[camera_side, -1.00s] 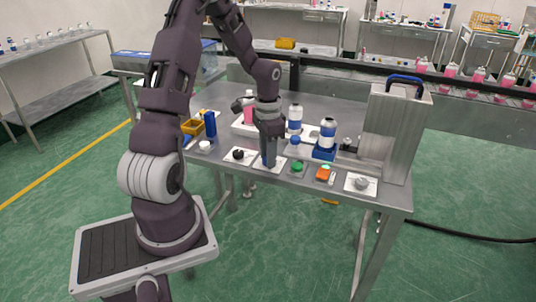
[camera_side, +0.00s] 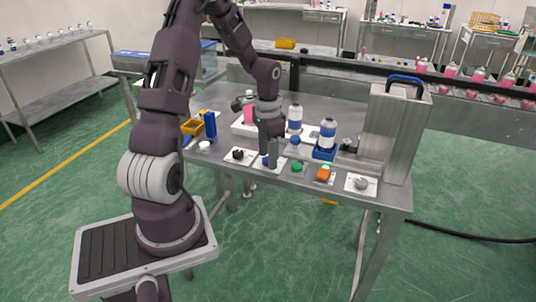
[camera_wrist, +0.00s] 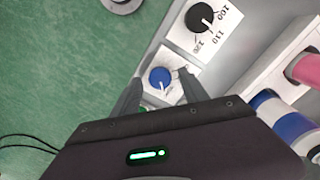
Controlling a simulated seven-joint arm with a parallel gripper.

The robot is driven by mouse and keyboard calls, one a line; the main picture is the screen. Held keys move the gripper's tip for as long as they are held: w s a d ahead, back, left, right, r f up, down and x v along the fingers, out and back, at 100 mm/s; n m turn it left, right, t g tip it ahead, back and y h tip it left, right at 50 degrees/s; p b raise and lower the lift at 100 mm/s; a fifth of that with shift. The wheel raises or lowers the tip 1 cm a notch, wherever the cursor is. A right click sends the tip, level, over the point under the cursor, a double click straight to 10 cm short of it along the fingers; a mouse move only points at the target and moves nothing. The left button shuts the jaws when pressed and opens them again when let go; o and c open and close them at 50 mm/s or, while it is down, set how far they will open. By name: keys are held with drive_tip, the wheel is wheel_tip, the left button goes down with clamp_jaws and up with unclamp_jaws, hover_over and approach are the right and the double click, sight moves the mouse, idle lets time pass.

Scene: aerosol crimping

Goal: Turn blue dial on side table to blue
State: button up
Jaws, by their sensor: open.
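The blue dial (camera_wrist: 160,78) is a small round knob on a white plate (camera_wrist: 172,92). In the wrist view it lies between the two open fingers of my gripper (camera_wrist: 158,80), with a gap visible on each side. In the side view my gripper (camera_side: 269,160) points down over this plate at the table's front edge, and its fingers hide most of the dial. Marks on the plate near the right finger are too small to read. How far the fingertips are above the plate is hard to tell.
A black dial (camera_wrist: 200,18) with numbers around it sits beside the blue one. A green button (camera_side: 297,167), an orange switch (camera_side: 323,173) and a grey knob (camera_side: 361,183) line the front edge to the right. Bottles (camera_side: 327,133) and a metal box (camera_side: 396,125) stand behind.

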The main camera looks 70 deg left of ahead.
wheel_tip(320, 180, up, 7)
drive_tip(key=shift+f, duration=0.1)
drive_tip(key=s+d+r+t+y, duration=0.1)
drive_tip(key=d+r+y, duration=0.1)
drive_tip(key=d+r, duration=0.7)
drive_tip(key=s+d+r+t+h, duration=0.1)
drive_tip(key=s+d+r+t, duration=0.1)
drive_tip(key=s+d, duration=0.4)
drive_tip(key=s+d+r+t+h, duration=0.1)
drive_tip(key=s+d+r+t, duration=0.1)
drive_tip(key=s+d, duration=0.5)
drive_tip(key=shift+s+d+r+t, duration=0.15)
drive_tip(key=shift+d+r+t, duration=0.25)
drive_tip(key=shift+d, duration=0.65)
